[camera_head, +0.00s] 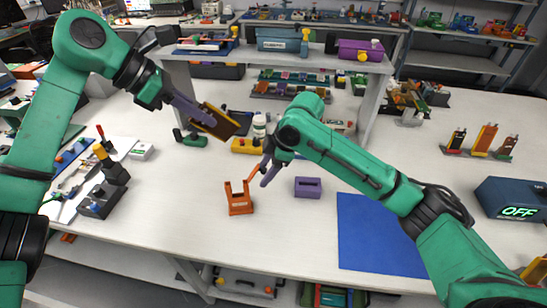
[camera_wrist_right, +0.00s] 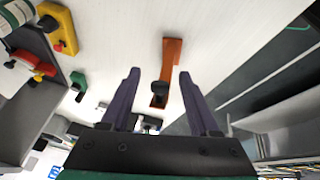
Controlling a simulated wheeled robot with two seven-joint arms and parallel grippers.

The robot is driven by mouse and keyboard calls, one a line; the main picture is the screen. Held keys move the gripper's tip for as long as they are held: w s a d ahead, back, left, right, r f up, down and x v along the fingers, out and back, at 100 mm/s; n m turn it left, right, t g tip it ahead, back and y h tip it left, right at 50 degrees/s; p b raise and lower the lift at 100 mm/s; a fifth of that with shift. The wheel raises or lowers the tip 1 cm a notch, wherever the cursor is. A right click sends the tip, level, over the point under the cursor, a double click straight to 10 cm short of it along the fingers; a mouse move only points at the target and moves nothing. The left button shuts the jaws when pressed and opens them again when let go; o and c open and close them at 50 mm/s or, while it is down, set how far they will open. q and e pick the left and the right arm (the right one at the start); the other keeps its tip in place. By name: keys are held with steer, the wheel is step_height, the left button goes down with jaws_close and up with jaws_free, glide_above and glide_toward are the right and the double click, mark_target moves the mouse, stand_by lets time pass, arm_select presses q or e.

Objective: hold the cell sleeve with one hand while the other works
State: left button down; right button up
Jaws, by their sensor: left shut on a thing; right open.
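My left gripper (camera_head: 197,112) is shut on a flat brown-orange sleeve (camera_head: 219,122) with a dark face. It holds the sleeve tilted, above the table at the back. My right gripper (camera_head: 261,173) is open above the table, behind an orange two-pronged stand (camera_head: 239,205) and left of a purple slotted block (camera_head: 308,188). In the right wrist view its fingers (camera_wrist_right: 162,102) are spread with nothing clamped between them. An orange piece (camera_wrist_right: 172,58) shows beyond them; I cannot tell if it is the stand. Three upright coloured pieces (camera_head: 485,139) stand at the right.
A blue mat (camera_head: 380,240) lies at the front right, near a box reading OFF (camera_head: 514,205). A white bottle (camera_head: 259,124) and a yellow block (camera_head: 245,146) stand behind my right gripper. A raised shelf (camera_head: 330,65) crosses the back. The table's front middle is largely clear.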

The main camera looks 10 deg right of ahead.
steer(key=shift+a+f, duration=0.1)
steer(key=shift+f, duration=0.15)
jaws_close()
